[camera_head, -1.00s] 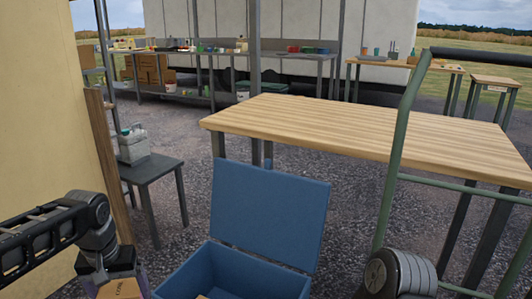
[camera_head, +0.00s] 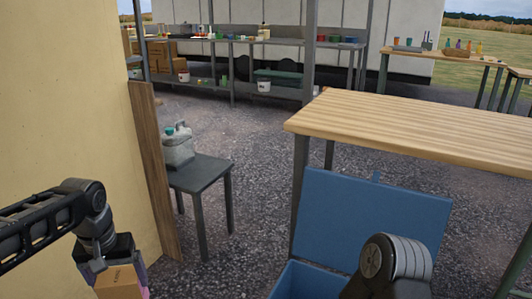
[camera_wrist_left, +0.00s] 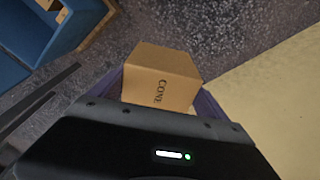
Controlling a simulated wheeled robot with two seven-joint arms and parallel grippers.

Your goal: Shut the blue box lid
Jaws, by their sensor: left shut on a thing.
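The blue box (camera_head: 300,284) stands on the gravel, low in the head view, cut off by the bottom edge. Its blue lid (camera_head: 365,222) stands up, open. The box also shows at the top left of the left wrist view (camera_wrist_left: 72,28), with a tan item inside. My left gripper (camera_head: 118,270) is shut on a brown carton (camera_head: 118,284) marked "CONE" in the left wrist view (camera_wrist_left: 160,80). It is left of the blue box and apart from it. My right arm covers the lid's lower right part; its gripper is not in view.
A small grey table (camera_head: 205,173) with a grey jug (camera_head: 178,148) stands left of the box. A wooden-topped table (camera_head: 420,125) stands behind the lid. A yellow wall (camera_head: 65,110) with a wooden post (camera_head: 155,175) is at the left. Gravel between the tables is clear.

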